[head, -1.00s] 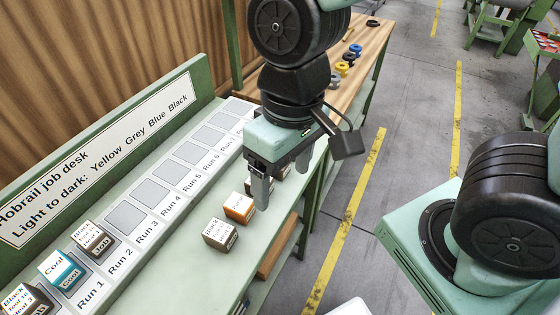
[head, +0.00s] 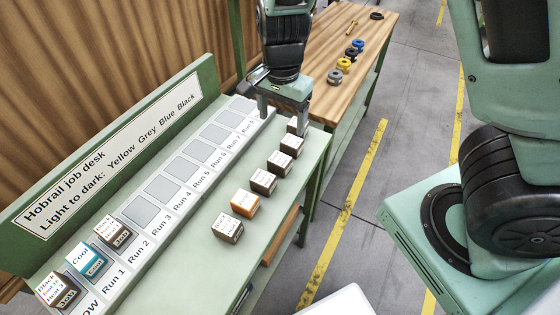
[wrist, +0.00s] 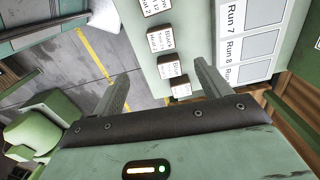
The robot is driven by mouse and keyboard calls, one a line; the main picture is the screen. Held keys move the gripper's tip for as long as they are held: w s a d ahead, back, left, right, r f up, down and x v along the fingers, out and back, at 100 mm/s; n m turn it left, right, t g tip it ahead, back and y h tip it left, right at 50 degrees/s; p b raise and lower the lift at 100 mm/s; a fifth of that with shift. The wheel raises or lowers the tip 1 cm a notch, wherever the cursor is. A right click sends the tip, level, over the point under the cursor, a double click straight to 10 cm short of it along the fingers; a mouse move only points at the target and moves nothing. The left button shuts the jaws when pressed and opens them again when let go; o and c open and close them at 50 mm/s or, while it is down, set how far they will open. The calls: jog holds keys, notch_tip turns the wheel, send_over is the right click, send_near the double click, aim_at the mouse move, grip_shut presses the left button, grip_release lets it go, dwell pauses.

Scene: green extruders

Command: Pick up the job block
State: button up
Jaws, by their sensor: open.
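All have white labelled tops, mostly too small to read. My gripper (head: 283,114) is open and empty, pointing down over the row's far end. In the wrist view the fingers (wrist: 162,86) are spread, with the end block (wrist: 181,87) between them in the picture; I cannot tell the height gap.
The rack holds a black block (head: 60,291) at Now, a teal Cool block (head: 88,261) at Run 1 and a dark block (head: 112,232) at Run 2. Slots from Run 3 onward look empty. A wooden bench (head: 347,32) with coloured rings stands behind.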

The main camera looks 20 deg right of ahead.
aim_at(280, 159)
notch_tip(280, 159, down, 11)
jog(key=shift+r+b, duration=0.2)
jog(key=shift+b, duration=0.1)
jog(key=shift+w+a+f, duration=0.1)
jog(key=shift+f, duration=1.3)
jog(key=shift+a+f, duration=0.1)
jog(key=shift+f, duration=1.25)
jog(key=c, duration=1.1)
